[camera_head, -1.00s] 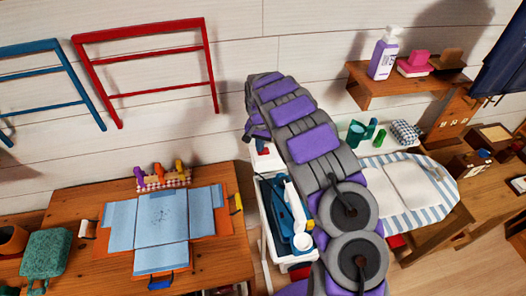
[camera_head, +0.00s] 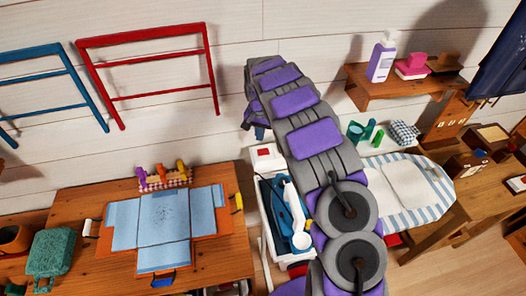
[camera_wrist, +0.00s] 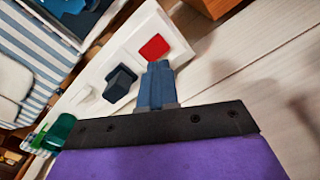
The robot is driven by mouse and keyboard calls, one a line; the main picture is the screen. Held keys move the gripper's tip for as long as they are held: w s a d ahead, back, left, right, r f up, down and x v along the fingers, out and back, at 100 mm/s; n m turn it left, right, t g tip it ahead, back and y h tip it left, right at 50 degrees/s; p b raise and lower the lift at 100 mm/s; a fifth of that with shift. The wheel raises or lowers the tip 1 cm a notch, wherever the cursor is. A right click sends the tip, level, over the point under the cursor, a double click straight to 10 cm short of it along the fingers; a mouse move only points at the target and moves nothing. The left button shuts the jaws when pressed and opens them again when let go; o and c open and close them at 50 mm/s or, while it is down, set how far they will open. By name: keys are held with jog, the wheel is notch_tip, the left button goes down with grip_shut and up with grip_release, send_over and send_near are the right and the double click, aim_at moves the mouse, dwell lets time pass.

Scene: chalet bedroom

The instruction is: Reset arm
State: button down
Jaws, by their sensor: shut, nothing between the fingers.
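My arm reaches up and away from the bottom of the head view, its far end bending down near the wall. My gripper shows as a small blue-grey tip in the head view (camera_head: 260,133), above the white cart's back end. In the wrist view my gripper (camera_wrist: 157,82) has its fingers together and empty. The fingers point toward a white surface with a red square (camera_wrist: 154,47) and a dark block (camera_wrist: 120,83). I see no contact.
A white cart (camera_head: 257,193) with blue items stands below my arm. A wooden table (camera_head: 205,267) with blue sheets is at left. An ironing board (camera_head: 432,207) with a striped cover and a wall shelf (camera_head: 372,92) are at right. A red rack (camera_head: 145,42) hangs on the wall.

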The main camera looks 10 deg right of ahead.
jog(key=shift+r, duration=0.1)
dwell(0.3)
jog(key=s+d+r+n+h, duration=0.1)
jog(key=s+d+r, duration=0.1)
jog(key=s+r, duration=0.75)
jog(key=s+d+r, duration=0.3)
jog(key=s+r, duration=0.4)
jog(key=s, duration=0.5)
jog(key=s+a+n+g, duration=0.1)
jog(key=s+a+n, duration=0.1)
jog(key=s, duration=1.2)
jog(key=s+a+n+y, duration=0.1)
jog(key=s+a+n, duration=0.2)
jog(key=s, duration=1)
jog(key=shift+s+g, duration=0.35)
jog(key=shift+g, duration=0.05)
jog(key=shift+r, duration=0.1)
